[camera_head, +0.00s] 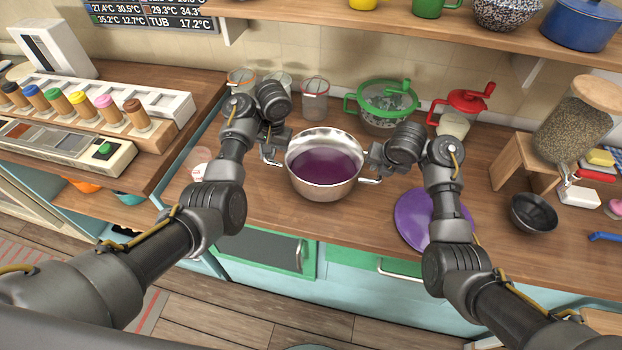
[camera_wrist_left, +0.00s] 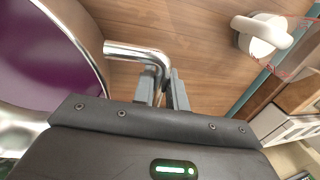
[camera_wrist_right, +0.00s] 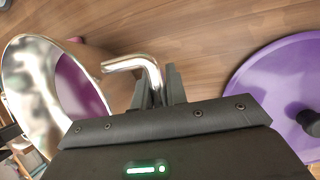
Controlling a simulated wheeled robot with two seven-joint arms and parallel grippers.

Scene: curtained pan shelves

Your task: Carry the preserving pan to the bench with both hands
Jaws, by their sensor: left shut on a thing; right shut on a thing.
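The preserving pan (camera_head: 323,187) is a shiny steel pan with purple contents, over the wooden worktop at the middle of the head view. Whether it touches the wood is not clear. My left gripper (camera_head: 272,150) is shut on its left handle; the handle shows between the fingers in the left wrist view (camera_wrist_left: 140,52). My right gripper (camera_head: 374,168) is shut on its right handle, which shows bent between the fingers in the right wrist view (camera_wrist_right: 135,65). The pan looks about level. The bench is the wooden worktop (camera_head: 270,215).
A purple lid (camera_head: 410,218) lies right of the pan, partly under my right arm. A black bowl (camera_head: 533,213) is at right.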

